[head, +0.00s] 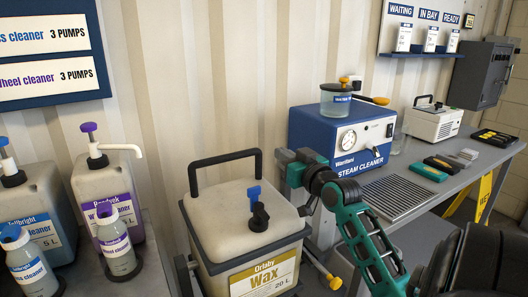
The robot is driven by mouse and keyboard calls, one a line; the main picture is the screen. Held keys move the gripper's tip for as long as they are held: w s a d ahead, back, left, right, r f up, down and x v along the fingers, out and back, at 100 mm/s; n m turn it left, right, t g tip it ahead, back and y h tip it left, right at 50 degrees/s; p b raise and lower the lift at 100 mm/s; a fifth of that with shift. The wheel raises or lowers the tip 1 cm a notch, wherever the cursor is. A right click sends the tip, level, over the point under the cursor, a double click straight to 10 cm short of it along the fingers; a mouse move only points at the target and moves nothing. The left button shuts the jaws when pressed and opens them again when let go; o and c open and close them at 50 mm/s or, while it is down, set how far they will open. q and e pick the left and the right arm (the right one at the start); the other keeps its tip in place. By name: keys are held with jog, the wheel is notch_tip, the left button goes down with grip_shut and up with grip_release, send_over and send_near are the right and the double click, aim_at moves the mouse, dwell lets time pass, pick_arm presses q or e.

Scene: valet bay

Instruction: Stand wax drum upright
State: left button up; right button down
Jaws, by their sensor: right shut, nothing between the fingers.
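The wax drum (245,270) is a cream container with a grey band around its top edge, a black carry handle, and blue and black caps on top. Its gold label reads "Orlaby Wax 20 L". It appears upright, with its top facing up and its label level; its base is cut off by the frame. My right gripper (291,163) is shut and empty, above and behind the drum's right side, in front of the blue steam cleaner. I cannot tell whether it touches the drum. My left gripper is out of view.
The blue steam cleaner (343,140) stands on the grey bench (448,190), with a slatted grate (405,197) and small boxes to its right. A yellow-tipped rod (322,270) sticks out beside the drum.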

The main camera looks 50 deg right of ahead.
send_near(258, 149)
jog(key=w+d+r, duration=0.1)
jog(key=w+r, duration=0.3)
jog(key=w+f, duration=0.2)
jog(key=f, duration=0.1)
jog(key=shift+d+f, duration=0.1)
jog(key=shift+d, duration=0.25)
jog(key=shift+w+d+f+b, duration=0.15)
jog(key=shift+w+b, duration=0.2)
jog(key=shift+w, duration=0.05)
jog(key=shift+w+d+f+b, duration=0.1)
jog(key=shift+w+f+b, duration=0.05)
jog(key=shift+w+b, duration=0.2)
jog(key=shift+r, duration=0.4)
